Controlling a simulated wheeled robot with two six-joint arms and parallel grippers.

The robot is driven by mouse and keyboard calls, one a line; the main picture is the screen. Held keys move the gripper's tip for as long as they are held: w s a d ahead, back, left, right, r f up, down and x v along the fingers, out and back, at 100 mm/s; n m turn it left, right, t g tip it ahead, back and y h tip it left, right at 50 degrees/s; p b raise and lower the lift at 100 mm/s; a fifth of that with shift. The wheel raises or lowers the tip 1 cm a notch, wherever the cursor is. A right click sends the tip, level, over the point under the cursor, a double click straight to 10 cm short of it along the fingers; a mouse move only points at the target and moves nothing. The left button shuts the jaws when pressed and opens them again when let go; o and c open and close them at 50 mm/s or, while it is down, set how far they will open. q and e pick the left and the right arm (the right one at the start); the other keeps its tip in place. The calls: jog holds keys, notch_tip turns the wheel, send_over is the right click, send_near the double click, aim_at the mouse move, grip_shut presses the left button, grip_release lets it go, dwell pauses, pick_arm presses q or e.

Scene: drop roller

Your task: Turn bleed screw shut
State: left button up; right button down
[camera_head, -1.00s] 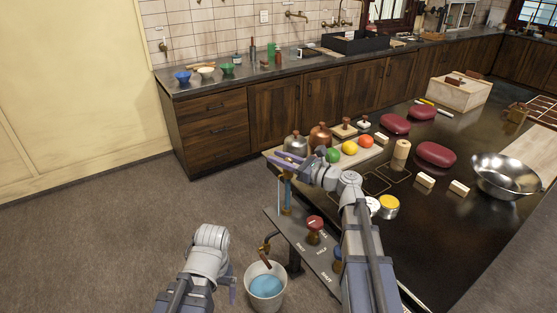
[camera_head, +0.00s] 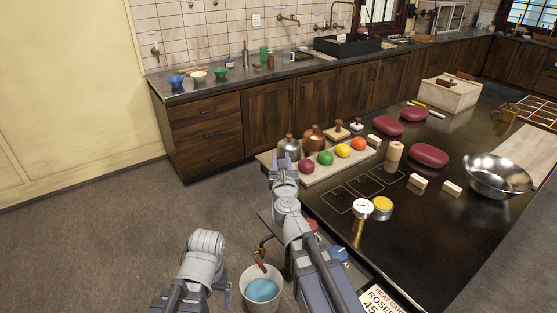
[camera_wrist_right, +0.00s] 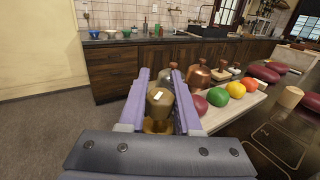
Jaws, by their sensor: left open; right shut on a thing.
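The bleed screw (camera_wrist_right: 160,100), a brass-coloured knob with a pale mark on top, sits between the purple fingers of my right gripper (camera_wrist_right: 158,92) in the right wrist view. The fingers are shut on it. In the head view my right gripper (camera_head: 285,165) stands at the near-left end of the counter, and the screw is hidden there. My left gripper (camera_head: 226,290) is low at the left, mostly hidden behind its own arm. It is beside the bucket and apart from the screw.
A bucket (camera_head: 247,299) with blue liquid stands on the floor under a brass tap (camera_head: 260,250). A red knob (camera_head: 311,224), a blue knob (camera_head: 341,253) and a round gauge (camera_head: 362,208) are near my right arm. Coloured balls on a board (camera_head: 345,167) lie close to my right gripper.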

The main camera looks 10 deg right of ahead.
jog(key=shift+s+d+m+g+h, duration=0.1)
jog(key=shift+d+m+g+h, duration=0.15)
jog(key=shift+m+g+h, duration=1.1)
jog(key=shift+s+d+m+g+h, duration=0.2)
jog(key=shift+m+g+h, duration=0.25)
jog(key=shift+m+h, duration=1.05)
jog(key=shift+s+d+m+g+h, duration=0.1)
jog(key=shift+d+m+g+h, duration=0.2)
jog(key=shift+m+g+h, duration=1.15)
jog(key=shift+d+n+t+h, duration=0.1)
jog(key=shift+n+t+h, duration=0.35)
jog(key=shift+n+h, duration=0.2)
jog(key=c, duration=0.6)
grip_release()
jog(key=shift+s, duration=0.15)
